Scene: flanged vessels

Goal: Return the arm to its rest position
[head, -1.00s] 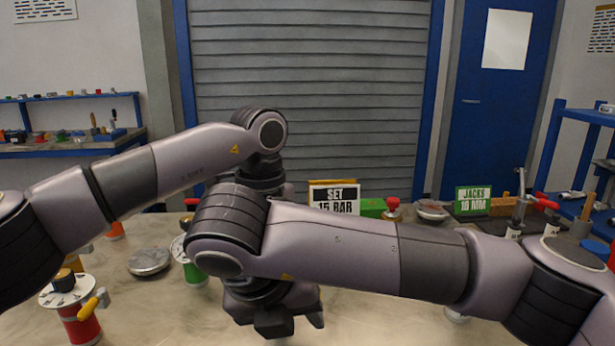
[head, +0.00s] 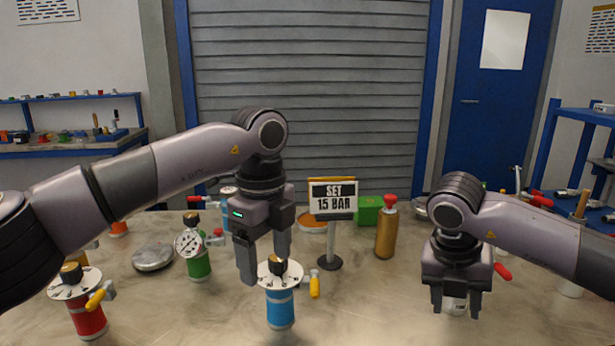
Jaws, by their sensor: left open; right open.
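My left gripper (head: 263,265) hangs pointing down, open, with its fingers at and partly in front of a blue vessel (head: 281,308) with a white flange and yellow-handled valve. I cannot tell whether it touches the vessel. My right gripper (head: 456,305) also points down at the right of the table. It is open, and a white cylindrical thing (head: 455,306) shows behind and between its fingers; the rest of that thing is hidden.
A red vessel (head: 88,318) and a green vessel with gauge (head: 198,262) stand at left, near a metal lid (head: 152,257). A sign reading "SET 15 BAR" (head: 333,197) and a brass cylinder (head: 386,232) stand behind. The front middle-right of the table is clear.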

